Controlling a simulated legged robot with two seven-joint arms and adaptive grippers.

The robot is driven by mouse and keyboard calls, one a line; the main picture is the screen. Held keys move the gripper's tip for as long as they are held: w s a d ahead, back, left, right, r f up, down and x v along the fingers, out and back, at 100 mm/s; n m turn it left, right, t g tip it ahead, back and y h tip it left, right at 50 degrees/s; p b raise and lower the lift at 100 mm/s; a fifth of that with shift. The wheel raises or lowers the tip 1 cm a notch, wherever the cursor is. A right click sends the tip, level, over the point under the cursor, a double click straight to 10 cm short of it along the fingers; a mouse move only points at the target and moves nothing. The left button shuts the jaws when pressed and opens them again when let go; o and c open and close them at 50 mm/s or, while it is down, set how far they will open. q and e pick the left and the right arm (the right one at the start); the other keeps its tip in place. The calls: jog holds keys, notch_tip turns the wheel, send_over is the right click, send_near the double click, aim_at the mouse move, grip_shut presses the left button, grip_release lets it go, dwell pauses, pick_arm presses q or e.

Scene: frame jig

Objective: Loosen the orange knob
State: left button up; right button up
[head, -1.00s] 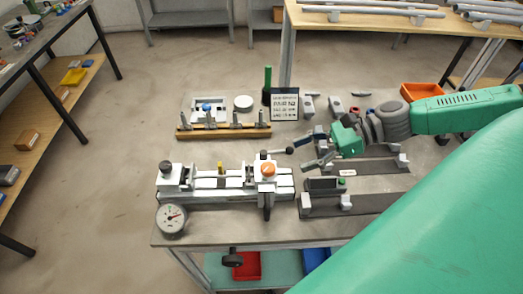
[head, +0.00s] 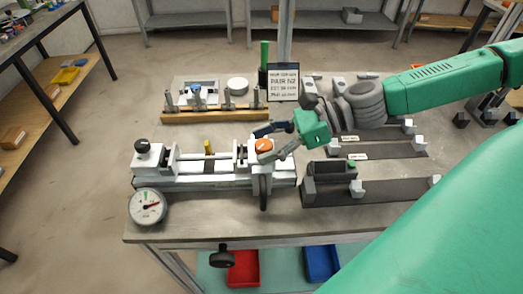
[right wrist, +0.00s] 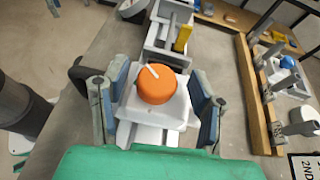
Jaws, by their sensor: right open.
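The orange knob (head: 264,145) sits on top of a white block on the frame jig (head: 200,180), at the jig's right part. In the right wrist view the knob (right wrist: 157,84) is round, with a white pointer line toward its upper left. My right gripper (head: 270,140) has its fingers around the knob from the right. In the right wrist view the two blue-padded fingers (right wrist: 157,103) stand apart on either side of the knob and its white block, with gaps visible. The gripper is open and holds nothing. My left gripper is not in view.
A round dial gauge (head: 147,206) stands at the jig's front left. A wooden rack (head: 214,115) with upright pins and a small sign (head: 283,82) are behind. Dark rails (head: 385,190) lie to the right.

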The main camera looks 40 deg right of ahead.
jog(key=shift+d+f, duration=0.15)
jog(key=shift+d, duration=0.3)
jog(key=shift+a, duration=0.85)
jog(key=c, duration=1.1)
jog(key=shift+a+r, duration=0.2)
grip_shut()
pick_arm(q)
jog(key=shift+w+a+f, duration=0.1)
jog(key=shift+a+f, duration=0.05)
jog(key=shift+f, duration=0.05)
pick_arm(e)
jog(key=shift+w+d+f, duration=0.1)
jog(key=shift+d, duration=0.1)
